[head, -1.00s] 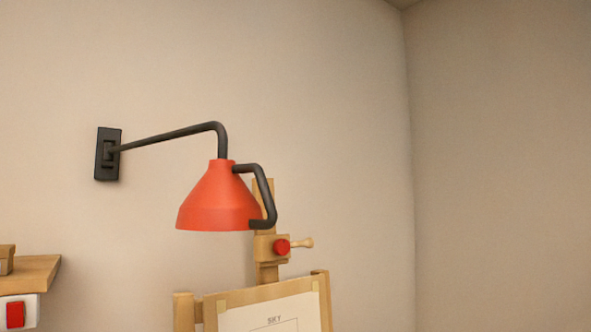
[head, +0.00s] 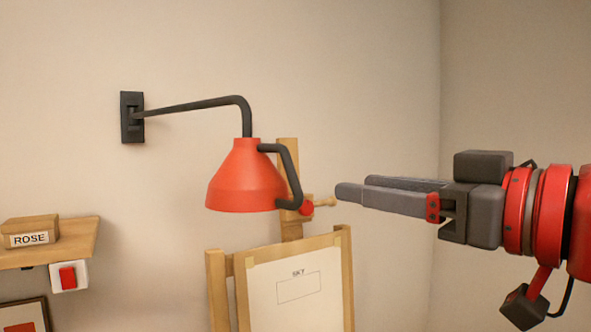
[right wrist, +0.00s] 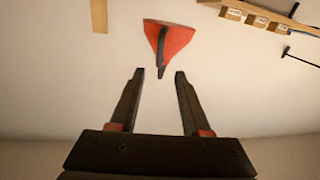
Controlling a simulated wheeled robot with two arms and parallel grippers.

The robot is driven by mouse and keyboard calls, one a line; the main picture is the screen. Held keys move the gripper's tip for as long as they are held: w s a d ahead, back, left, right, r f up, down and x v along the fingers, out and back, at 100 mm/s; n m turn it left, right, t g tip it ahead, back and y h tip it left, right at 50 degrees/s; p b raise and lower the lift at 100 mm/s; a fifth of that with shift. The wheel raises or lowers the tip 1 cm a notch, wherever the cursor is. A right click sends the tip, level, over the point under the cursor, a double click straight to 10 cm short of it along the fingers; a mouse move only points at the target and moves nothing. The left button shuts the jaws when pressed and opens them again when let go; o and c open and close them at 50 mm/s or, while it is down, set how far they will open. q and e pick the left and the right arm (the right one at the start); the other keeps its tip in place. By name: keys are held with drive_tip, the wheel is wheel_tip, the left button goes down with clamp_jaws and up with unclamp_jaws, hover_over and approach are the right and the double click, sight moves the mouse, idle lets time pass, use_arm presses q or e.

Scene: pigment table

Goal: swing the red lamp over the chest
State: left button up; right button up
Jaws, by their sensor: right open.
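The red lamp (head: 245,182) hangs from a bent dark arm (head: 190,105) that runs from a black wall bracket (head: 132,117). A dark bent handle (head: 290,172) sits on the lamp's right side. My right gripper (head: 358,187) is open and empty to the right of the handle, apart from it, fingers pointing left. In the right wrist view the lamp (right wrist: 172,36) and its handle (right wrist: 162,58) lie just beyond the gap between the open fingertips (right wrist: 159,73). The chest and my left gripper are not in view.
A wooden easel (head: 217,285) with a sheet marked SKY (head: 300,300) stands below the lamp. A shelf (head: 75,247) with a ROSE box (head: 30,232) is at left, a red switch (head: 68,277) under it. The wall above the lamp is bare.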

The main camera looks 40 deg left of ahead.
sight(296, 178)
drive_tip(key=p+x, duration=0.2)
drive_tip(key=x, duration=1)
drive_tip(key=shift+a+r+p, duration=0.1)
drive_tip(key=shift+a+p, duration=0.1)
drive_tip(key=shift+p, duration=0.15)
drive_tip(key=shift+w+a, duration=0.2)
drive_tip(key=shift+a, duration=0.25)
drive_tip(key=shift+c, duration=0.2)
clamp_jaws()
